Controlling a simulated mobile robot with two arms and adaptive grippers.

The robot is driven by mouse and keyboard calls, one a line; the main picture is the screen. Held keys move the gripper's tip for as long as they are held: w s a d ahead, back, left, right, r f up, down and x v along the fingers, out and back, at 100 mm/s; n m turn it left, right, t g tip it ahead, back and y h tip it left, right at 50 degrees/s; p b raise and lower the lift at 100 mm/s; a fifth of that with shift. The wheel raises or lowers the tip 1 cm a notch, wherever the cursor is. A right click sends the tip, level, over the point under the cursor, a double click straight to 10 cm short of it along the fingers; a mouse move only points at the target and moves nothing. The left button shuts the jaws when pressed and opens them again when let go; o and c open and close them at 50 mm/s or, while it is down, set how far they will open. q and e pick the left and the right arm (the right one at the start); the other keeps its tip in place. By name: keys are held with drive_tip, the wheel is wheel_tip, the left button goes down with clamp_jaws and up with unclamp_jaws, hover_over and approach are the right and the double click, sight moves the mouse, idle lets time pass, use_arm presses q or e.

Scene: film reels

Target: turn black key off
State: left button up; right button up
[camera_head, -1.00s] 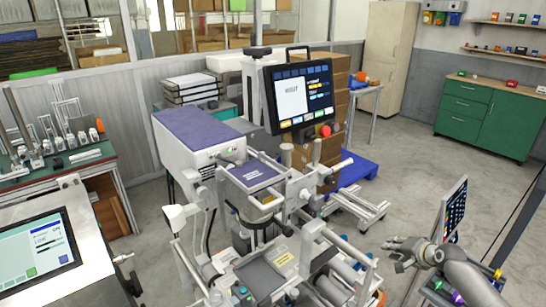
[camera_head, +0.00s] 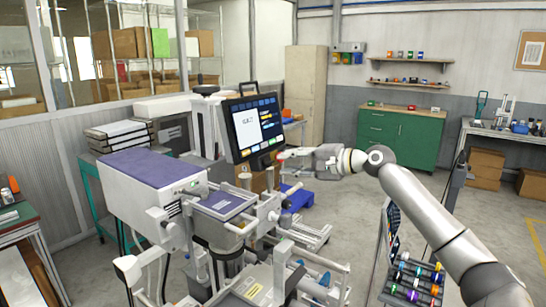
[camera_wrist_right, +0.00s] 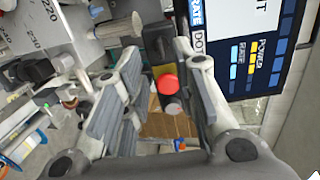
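My right gripper (camera_head: 291,157) is just right of the monitor's lower edge in the head view. In the right wrist view its fingers (camera_wrist_right: 156,52) are open and apart, with nothing held between them. Beyond the gap is a dark control box with a red round button (camera_wrist_right: 168,84) and a pale round button (camera_wrist_right: 173,108). A dark upright part (camera_wrist_right: 158,42) lies beyond the fingertips; I cannot tell whether it is the black key. My left gripper is not in view.
The monitor (camera_head: 254,127) stands close beside the right gripper and also fills the upper right of the wrist view (camera_wrist_right: 240,50). The machine with the purple top (camera_head: 150,170) stands left. A green cabinet (camera_head: 400,138) is far behind, with open floor before it.

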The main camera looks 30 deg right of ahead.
sight(272, 162)
drive_tip(key=p+x, duration=0.1)
drive_tip(key=x, duration=0.3)
drive_tip(key=shift+w+a+r+p, duration=0.15)
drive_tip(key=shift+a+p, duration=0.1)
drive_tip(key=shift+p, duration=0.05)
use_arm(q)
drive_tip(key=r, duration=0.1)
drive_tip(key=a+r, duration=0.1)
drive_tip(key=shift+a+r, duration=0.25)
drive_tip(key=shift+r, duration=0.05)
use_arm(e)
drive_tip(key=shift+w+a+f, duration=0.15)
drive_tip(key=shift+w+f, duration=0.2)
drive_tip(key=shift+w, duration=0.15)
clamp_jaws()
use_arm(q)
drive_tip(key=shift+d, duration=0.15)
